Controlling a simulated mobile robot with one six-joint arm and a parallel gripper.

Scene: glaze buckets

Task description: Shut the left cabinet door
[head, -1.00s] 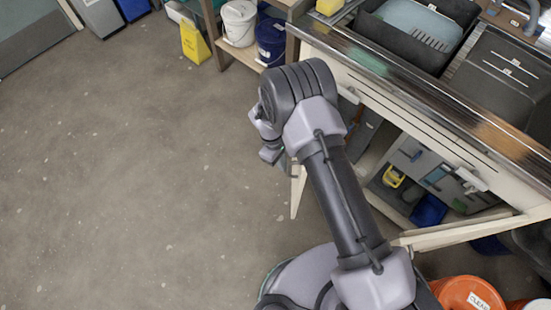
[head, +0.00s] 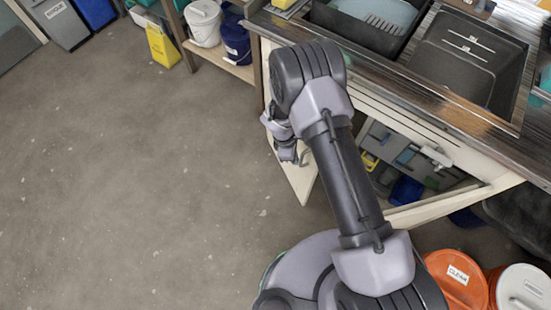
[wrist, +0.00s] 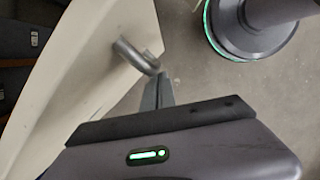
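The left cabinet door (head: 297,182) is a cream panel standing partly open, out from the cabinet under the sink counter. My arm hides part of it in the head view. In the wrist view the door (wrist: 75,65) fills the left side, and its grey bar handle (wrist: 138,55) sticks out. My gripper (head: 288,152) is beside the door near the handle. In the wrist view the gripper fingers (wrist: 158,92) look close together, with their tips by the handle's end. I cannot tell whether they touch it.
The right cabinet door (head: 435,208) stands open too, with bins and a blue container (head: 405,192) inside the cabinet. Orange (head: 458,280) and white (head: 520,290) buckets stand at lower right. The floor at left is clear.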

